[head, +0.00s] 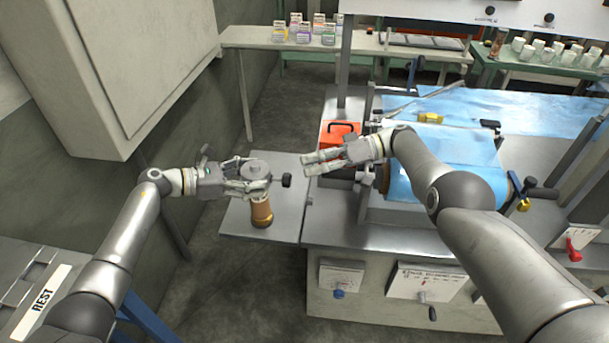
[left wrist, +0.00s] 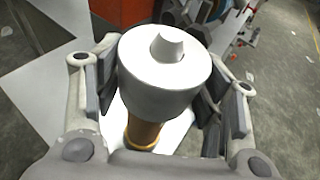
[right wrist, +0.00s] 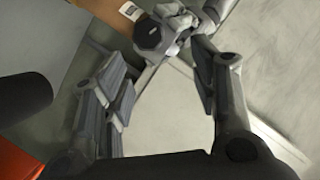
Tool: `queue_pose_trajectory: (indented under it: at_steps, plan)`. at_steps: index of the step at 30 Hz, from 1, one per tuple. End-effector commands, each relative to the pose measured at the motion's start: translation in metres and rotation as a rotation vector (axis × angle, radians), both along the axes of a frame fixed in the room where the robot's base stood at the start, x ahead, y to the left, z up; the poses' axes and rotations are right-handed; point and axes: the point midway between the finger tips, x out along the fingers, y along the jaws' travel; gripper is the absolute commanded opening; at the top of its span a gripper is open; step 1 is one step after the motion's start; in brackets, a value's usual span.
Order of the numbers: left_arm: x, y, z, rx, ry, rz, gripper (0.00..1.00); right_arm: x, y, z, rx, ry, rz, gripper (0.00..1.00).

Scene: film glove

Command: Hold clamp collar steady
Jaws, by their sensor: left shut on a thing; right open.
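The clamp collar (head: 254,167) appears as a round grey body with a small stub on top, seated at the head of an upright brown cylinder (head: 261,212). A black knob (head: 287,180) sticks out to its right. My left gripper (head: 262,178) is shut on the collar. In the left wrist view the collar (left wrist: 165,80) sits between the fingers, hiding most of the cylinder (left wrist: 142,134). My right gripper (head: 309,164) is open and empty, right of the knob. In the right wrist view the knob (right wrist: 147,35) lies beyond the open fingers (right wrist: 160,65).
The grey side table (head: 235,217) holds the cylinder and adjoins the machine bench (head: 340,228). An orange box (head: 340,133) stands behind my right gripper. A blue-covered roller (head: 455,170) lies right of it. A back bench (head: 265,37) carries several small boxes.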

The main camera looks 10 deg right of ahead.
Motion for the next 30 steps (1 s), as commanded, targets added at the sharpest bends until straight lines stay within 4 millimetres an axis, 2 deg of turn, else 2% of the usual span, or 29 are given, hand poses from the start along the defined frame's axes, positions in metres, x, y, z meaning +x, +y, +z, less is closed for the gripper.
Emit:
queue_pose_trajectory:
  at_steps: [3,7,9,12,14,17,24,30]
  plan:
    - [-0.001,-0.001,-0.001,0.001,0.002,-0.002,0.51,0.021,0.024,0.047,0.05,-0.057,-0.019,0.54]
    - [-0.001,-0.001,-0.001,0.001,0.002,-0.002,0.51,0.04,0.051,0.105,0.115,-0.122,-0.046,0.54]
    - [-0.001,-0.001,-0.001,0.001,0.002,-0.002,0.51,0.045,0.062,0.128,0.131,-0.154,-0.059,0.54]
    - [-0.001,0.0,-0.002,0.001,0.002,-0.002,0.51,0.048,0.069,0.144,0.123,-0.199,-0.083,0.54]
    - [-0.001,0.0,-0.001,0.002,0.002,-0.001,0.51,0.05,0.071,0.145,0.102,-0.227,-0.1,0.54]
    - [-0.001,0.0,-0.001,0.002,0.002,-0.001,0.51,0.051,0.068,0.135,0.038,-0.277,-0.135,0.54]
    - [-0.001,0.0,-0.001,0.002,0.002,-0.001,0.51,0.047,0.052,0.09,-0.168,-0.416,-0.216,0.54]
    - [-0.001,0.0,-0.001,0.002,0.002,-0.001,0.51,0.033,0.043,0.06,-0.324,-0.551,-0.262,0.54]
